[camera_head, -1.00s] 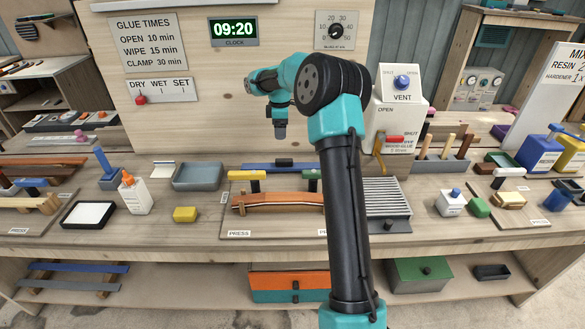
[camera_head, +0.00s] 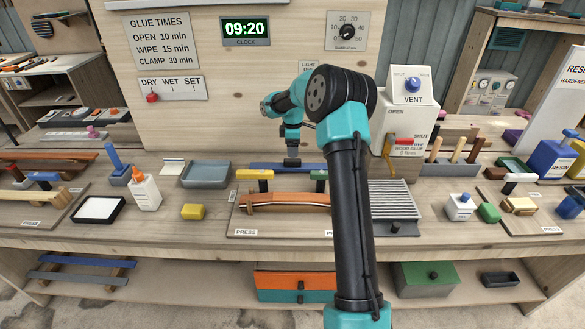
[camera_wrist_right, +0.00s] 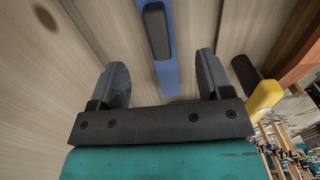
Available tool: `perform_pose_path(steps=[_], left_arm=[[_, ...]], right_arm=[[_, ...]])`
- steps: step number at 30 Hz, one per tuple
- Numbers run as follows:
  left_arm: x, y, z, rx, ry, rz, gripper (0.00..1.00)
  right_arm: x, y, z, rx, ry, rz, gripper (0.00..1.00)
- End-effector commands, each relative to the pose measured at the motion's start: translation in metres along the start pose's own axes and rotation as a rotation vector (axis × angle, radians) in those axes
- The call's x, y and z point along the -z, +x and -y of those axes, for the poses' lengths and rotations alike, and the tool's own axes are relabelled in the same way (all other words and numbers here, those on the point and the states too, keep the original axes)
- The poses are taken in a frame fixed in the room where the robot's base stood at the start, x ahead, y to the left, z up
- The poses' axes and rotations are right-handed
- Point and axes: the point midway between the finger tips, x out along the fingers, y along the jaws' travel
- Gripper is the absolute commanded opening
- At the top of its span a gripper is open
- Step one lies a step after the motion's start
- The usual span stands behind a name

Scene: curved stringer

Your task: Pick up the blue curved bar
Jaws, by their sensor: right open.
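The blue curved bar (camera_head: 265,166) lies on the bench behind the clamp press, long side across the head view. In the right wrist view the blue bar (camera_wrist_right: 173,80) runs away from the jaws, with a dark rounded block (camera_wrist_right: 157,30) on its middle. My right gripper (camera_head: 292,161) is above the bar in the head view. In the wrist view its two fingers (camera_wrist_right: 162,75) are spread, one on each side of the bar's line, with nothing held. How much height separates them from the bar is hard to tell. My left gripper is out of view.
A press holding an orange curved strip (camera_head: 290,198), with yellow and green clamp blocks, stands just in front of the bar. A grey tray (camera_head: 206,175) is left of it, a glue dispenser (camera_head: 404,130) right. A tall panel (camera_head: 220,85) rises behind.

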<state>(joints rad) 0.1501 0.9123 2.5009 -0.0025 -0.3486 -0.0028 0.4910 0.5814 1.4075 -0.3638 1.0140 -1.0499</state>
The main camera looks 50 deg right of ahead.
Motion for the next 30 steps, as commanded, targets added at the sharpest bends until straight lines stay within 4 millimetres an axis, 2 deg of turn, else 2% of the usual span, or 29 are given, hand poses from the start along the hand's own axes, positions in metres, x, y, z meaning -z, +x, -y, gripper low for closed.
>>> perform_pose_path(steps=[3, 6, 10, 20, 23, 30], left_arm=[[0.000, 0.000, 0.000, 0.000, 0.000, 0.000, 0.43], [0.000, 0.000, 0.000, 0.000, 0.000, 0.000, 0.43], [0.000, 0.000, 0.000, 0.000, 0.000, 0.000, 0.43], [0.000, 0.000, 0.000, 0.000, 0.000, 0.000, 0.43], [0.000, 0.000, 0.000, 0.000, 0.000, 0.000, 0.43], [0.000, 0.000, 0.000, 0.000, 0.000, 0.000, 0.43]], right_arm=[[-0.001, 0.021, 0.000, 0.002, 0.000, 0.002, 0.72], [-0.001, 0.033, 0.000, 0.001, 0.001, 0.001, 0.72], [0.000, 0.039, 0.000, -0.001, 0.001, 0.000, 0.72], [0.000, 0.041, 0.000, -0.001, 0.001, 0.000, 0.72], [0.000, 0.048, -0.001, 0.001, 0.001, 0.001, 0.72], [0.001, 0.080, -0.002, 0.001, 0.001, 0.001, 0.72]])
